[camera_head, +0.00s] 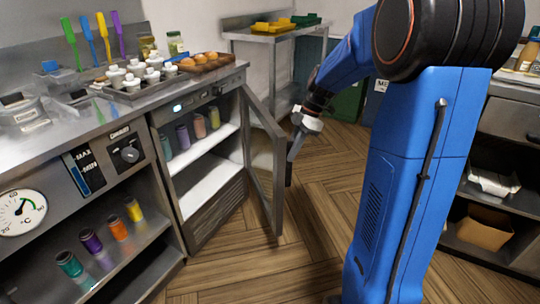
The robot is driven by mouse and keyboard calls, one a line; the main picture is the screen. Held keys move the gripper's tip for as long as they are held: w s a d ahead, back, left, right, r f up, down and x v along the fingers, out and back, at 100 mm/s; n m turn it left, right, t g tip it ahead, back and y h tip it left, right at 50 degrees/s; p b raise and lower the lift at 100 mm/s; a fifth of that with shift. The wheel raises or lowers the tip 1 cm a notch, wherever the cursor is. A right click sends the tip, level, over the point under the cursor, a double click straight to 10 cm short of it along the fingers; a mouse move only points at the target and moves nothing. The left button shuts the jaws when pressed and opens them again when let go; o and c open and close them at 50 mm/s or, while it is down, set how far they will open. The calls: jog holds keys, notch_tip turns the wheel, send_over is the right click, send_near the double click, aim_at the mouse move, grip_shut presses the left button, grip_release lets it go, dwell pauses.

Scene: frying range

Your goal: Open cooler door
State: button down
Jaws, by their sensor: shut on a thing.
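The cooler (207,215) stands under the counter at the centre left. Its glass door (262,152) stands wide open, swung out to the right, and its lit white shelves show inside. Several coloured containers (183,136) stand on the upper shelf. My gripper (296,142) is at the outer edge of the door, shut on the door handle (288,174). The fingers are small in this view, and their exact hold on the handle is partly hidden.
The steel counter (62,140) carries a tray of white-capped jars (135,90) and a board of buns (200,62). An open shelf (125,262) with coloured jars is left of the cooler. Wooden floor (255,262) is clear before the door. A green bin (348,103) stands behind.

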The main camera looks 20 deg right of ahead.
jog(key=w+d, duration=0.4)
jog(key=d, duration=0.6)
jog(key=w+d+n, duration=0.1)
jog(key=w+d, duration=0.3)
jog(key=d, duration=0.7)
jog(key=w+d+n, duration=0.1)
jog(key=w+d, duration=0.2)
jog(key=d, duration=0.8)
jog(key=shift+w+g, duration=0.4)
jog(key=shift+d+r, duration=0.1)
jog(key=c, duration=1.9)
grip_release()
jog(key=shift+o, duration=0.7)
jog(key=shift+w+a, duration=0.15)
jog(key=shift+a, duration=0.05)
jog(key=shift+d, duration=0.15)
